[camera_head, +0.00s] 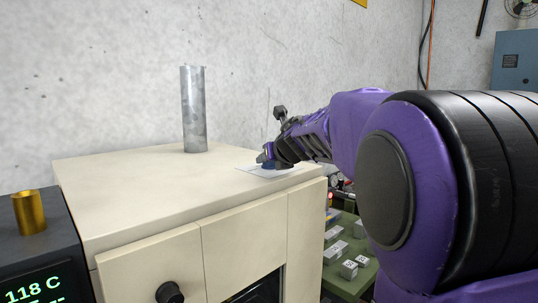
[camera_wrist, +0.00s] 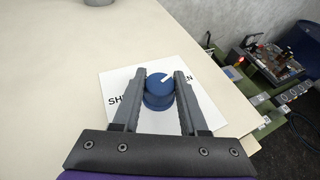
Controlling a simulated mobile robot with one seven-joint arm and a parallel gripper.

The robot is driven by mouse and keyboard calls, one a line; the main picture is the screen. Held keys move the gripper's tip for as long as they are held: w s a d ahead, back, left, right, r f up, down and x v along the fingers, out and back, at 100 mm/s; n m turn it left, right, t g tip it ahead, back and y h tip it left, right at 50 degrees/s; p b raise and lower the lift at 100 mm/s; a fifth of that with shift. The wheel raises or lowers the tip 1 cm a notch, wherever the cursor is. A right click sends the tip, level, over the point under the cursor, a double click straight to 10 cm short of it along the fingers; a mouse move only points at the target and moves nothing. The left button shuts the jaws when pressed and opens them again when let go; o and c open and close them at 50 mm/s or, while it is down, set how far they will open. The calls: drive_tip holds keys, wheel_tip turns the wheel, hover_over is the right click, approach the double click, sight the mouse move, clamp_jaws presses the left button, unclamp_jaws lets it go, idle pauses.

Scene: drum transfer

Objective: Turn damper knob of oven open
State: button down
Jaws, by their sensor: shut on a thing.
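The damper knob (camera_wrist: 158,95) is blue and round with a white pointer line on top. It sits on a white label plate (camera_wrist: 115,83) on the oven's cream top (camera_head: 120,185). The plate's letters show in part: "SH" on the left and "EN" on the right. The pointer line slants up and right, toward the "EN" side. My gripper (camera_wrist: 161,73) is shut on the knob, one finger on each side. In the head view my gripper (camera_head: 270,158) reaches down at the top's right part and largely hides the knob.
A grey metal flue pipe (camera_head: 194,110) stands upright at the back of the oven top. A dark unit with a green "118 C" display (camera_head: 40,285) is at the left. A green bench (camera_head: 350,285) with small blocks lies right of the oven.

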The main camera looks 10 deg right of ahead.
idle(0.5)
drive_tip(key=shift+c, duration=2.2)
unclamp_jaws()
